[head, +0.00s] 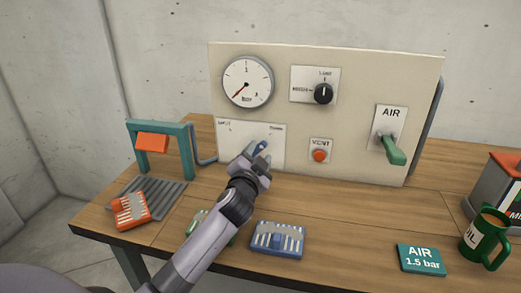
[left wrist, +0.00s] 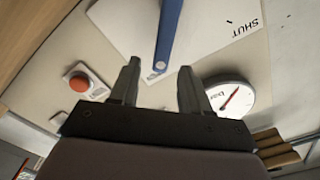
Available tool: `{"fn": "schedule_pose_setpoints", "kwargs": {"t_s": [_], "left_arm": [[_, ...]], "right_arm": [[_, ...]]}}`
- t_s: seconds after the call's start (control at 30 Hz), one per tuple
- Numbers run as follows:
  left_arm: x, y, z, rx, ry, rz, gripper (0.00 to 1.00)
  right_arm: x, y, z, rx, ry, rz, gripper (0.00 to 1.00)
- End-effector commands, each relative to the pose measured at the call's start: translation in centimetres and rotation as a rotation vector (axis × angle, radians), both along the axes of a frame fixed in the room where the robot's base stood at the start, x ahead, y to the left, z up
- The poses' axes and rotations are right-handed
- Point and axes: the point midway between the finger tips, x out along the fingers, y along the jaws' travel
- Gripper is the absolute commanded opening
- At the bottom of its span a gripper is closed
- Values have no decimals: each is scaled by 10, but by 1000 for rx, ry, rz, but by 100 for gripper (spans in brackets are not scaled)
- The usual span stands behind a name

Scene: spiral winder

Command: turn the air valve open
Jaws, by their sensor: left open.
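A blue valve handle (head: 262,146) sits on a white plate (head: 237,134) at the lower left of the panel. Small labels mark the plate's upper corners. In the left wrist view the blue handle (left wrist: 169,30) runs down from the top edge, and the plate (left wrist: 215,25) reads SHUT. My left gripper (head: 258,157) is in front of the handle and partly hides it. Its open fingers (left wrist: 160,72) stand either side of the handle's lower end in the wrist view; contact cannot be told. A green lever (head: 392,150) under an AIR label points down at the panel's right.
The panel (head: 345,130) also carries a gauge (head: 247,82), a black knob (head: 323,93) and a red VENT button (head: 320,156). An orange block (head: 131,210), a blue block (head: 278,239), an AIR 1.5 bar sign (head: 421,259) and a green mug (head: 480,240) are on the table.

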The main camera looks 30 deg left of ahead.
Motion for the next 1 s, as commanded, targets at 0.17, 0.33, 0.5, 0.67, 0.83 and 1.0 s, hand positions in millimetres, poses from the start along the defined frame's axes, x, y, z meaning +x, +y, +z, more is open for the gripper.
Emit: {"fn": "schedule_pose_setpoints", "kwargs": {"t_s": [0.17, 0.33, 0.5, 0.67, 0.83, 1.0], "left_arm": [[-16, -5, -1, 1, 0, -1, 47], [-21, -6, 0, 1, 1, 1, 47], [-21, -7, 0, 1, 0, 0, 47], [-21, -7, 0, 1, 0, 0, 47], [-21, -7, 0, 1, 0, 0, 47], [-21, -7, 0, 1, 0, -1, 47]], "right_arm": [[0, 0, -1, 0, 0, 0, 43], [0, 0, -1, 0, 0, 0, 43], [0, 0, -1, 0, 0, 0, 43], [0, 0, -1, 0, 0, 0, 43], [0, 0, -1, 0, 0, 0, 43], [0, 0, -1, 1, 0, -1, 43]]}}
